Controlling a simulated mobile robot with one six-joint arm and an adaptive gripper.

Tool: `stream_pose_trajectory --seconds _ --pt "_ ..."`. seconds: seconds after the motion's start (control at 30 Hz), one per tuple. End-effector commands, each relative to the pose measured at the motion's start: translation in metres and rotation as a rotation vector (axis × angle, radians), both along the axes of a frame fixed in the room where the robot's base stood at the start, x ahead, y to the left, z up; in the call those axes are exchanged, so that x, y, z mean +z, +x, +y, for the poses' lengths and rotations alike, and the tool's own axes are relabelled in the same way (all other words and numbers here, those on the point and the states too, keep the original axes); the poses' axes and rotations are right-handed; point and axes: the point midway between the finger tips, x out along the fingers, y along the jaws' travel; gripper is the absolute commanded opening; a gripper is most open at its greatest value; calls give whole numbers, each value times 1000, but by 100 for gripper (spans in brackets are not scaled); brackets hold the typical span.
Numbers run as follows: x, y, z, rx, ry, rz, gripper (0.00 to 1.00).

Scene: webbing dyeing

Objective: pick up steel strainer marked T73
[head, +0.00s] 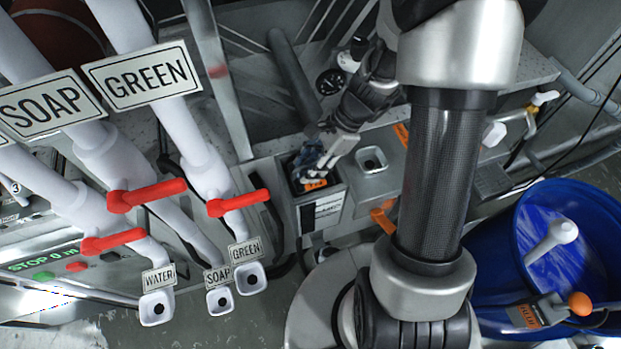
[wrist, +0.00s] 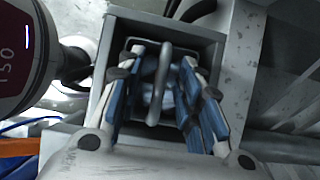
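A grey square-walled box (wrist: 212,38) holds a steel object with an upright loop handle (wrist: 160,80), likely the strainer; no T73 mark can be read. In the head view an orange label (head: 314,184) shows inside the same box (head: 322,206), under my gripper. My gripper (wrist: 160,104) reaches down into the box. Its two blue-padded fingers stand apart, one on each side of the loop, with a visible gap to it. The lower part of the steel object is dark and partly hidden between the fingers. My gripper (head: 316,165) also shows small in the head view.
A blue barrel (head: 490,262) is at right. Pipes with red valve handles (head: 238,203) and SOAP, GREEN and WATER signs (head: 158,279) stand at left. A dark rounded device (wrist: 35,60) is beside the box.

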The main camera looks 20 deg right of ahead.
Motion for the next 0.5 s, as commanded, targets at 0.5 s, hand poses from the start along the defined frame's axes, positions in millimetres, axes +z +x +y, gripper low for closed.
stream_pose_trajectory --seconds 0.5 --pt "1 0 0 0 -1 -1 11"
